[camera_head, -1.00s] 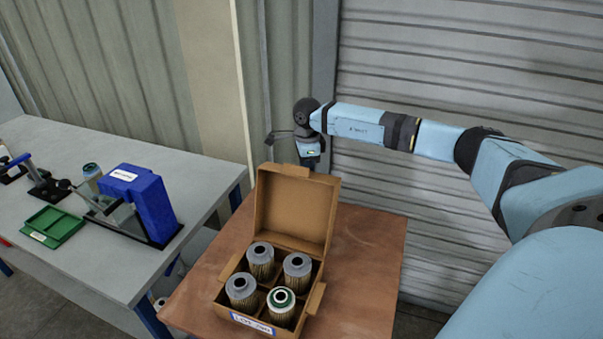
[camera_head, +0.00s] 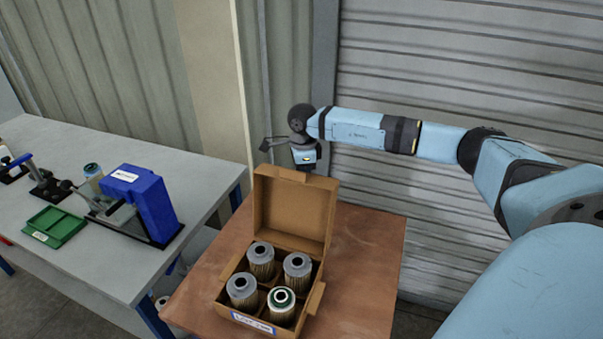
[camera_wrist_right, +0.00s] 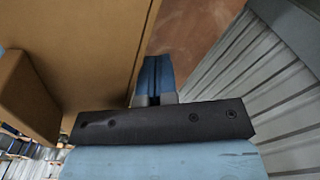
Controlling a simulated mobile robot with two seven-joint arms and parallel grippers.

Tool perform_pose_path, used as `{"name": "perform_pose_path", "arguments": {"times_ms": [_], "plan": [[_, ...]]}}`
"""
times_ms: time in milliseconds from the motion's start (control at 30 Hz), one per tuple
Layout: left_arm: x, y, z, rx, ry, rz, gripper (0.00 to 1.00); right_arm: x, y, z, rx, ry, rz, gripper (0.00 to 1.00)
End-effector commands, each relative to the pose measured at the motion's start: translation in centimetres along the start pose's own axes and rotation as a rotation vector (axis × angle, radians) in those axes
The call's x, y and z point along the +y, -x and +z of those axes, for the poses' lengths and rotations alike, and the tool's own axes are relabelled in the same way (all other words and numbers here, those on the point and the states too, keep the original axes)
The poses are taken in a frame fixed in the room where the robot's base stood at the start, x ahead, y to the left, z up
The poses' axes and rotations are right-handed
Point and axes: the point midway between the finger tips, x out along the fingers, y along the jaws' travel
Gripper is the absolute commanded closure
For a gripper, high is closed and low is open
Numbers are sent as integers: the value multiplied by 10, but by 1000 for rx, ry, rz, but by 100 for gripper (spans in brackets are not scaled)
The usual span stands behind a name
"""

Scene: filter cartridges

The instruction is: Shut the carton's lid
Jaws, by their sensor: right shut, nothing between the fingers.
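The cardboard carton (camera_head: 235,311) stands on the brown table with its lid (camera_head: 292,208) raised upright at the back. The lid hides the right fingertips in the head view. In the right wrist view, my right gripper (camera_wrist_right: 155,75) has its blue fingers together and empty, beside the brown back of the lid (camera_wrist_right: 85,50). I cannot tell whether they touch. My left gripper is not in view.
The brown table (camera_head: 365,255) is clear to the right of the carton. A grey bench (camera_head: 90,250) at the left holds a blue device (camera_head: 150,205) and a green tray (camera_head: 54,228). A slatted shutter (camera_head: 470,60) stands close behind the table.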

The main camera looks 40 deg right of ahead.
Motion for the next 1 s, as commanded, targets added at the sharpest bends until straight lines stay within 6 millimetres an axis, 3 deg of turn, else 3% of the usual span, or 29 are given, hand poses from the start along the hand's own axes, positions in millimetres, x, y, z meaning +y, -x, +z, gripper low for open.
{"name": "perform_pose_path", "arguments": {"times_ms": [633, 1000], "plan": [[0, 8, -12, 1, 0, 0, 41, 22, 16, 13, 0, 1, 0, 100], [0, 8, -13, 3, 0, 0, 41, 23, 16, 13, 0, 0, 0, 100]]}}
